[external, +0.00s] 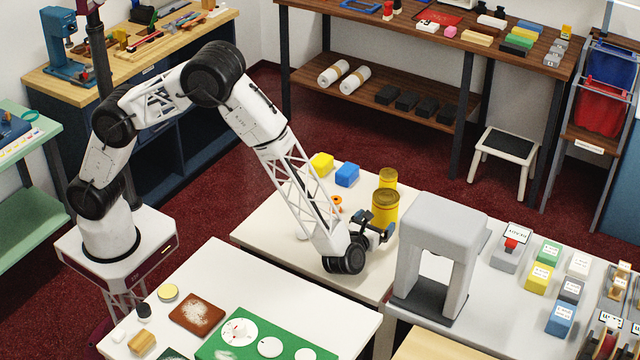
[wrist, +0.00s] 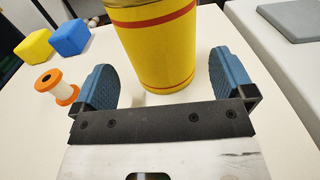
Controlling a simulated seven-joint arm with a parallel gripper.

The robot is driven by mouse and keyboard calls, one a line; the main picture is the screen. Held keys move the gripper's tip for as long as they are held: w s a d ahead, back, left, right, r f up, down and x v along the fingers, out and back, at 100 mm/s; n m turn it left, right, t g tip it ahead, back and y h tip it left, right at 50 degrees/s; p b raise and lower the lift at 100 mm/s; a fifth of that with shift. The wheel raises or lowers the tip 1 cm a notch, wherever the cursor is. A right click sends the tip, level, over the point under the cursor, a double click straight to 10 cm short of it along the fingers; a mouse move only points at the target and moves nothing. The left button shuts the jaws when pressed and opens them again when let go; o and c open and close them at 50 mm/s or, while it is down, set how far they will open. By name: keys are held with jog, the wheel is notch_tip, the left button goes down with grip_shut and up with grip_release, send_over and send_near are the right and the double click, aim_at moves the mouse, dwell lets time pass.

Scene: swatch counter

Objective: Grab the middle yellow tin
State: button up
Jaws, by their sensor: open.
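Two yellow tins show in the external view: a nearer, larger tin (external: 384,207) and a smaller-looking one (external: 388,178) behind it. Both stand upright on the white counter. I cannot see a third tin. My gripper (external: 377,225) is low over the counter, right in front of the nearer tin. In the wrist view my gripper (wrist: 165,82) is open, with a blue pad at each side. A yellow tin (wrist: 158,45) with red bands is centred between the pads. No pad visibly touches it. Its top is cut off by the frame.
A yellow block (external: 322,162), a blue block (external: 347,174) and an orange-ended spool (wrist: 57,86) lie left of the tin. A grey arch (external: 441,215) stands close to the right of my gripper.

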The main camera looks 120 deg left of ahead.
aim_at(385, 197)
jog(key=shift+a, duration=2.8)
jog(key=shift+w, duration=0.1)
jog(key=c, duration=1.1)
jog(key=shift+r, duration=0.15)
jog(key=shift+r, duration=4.9)
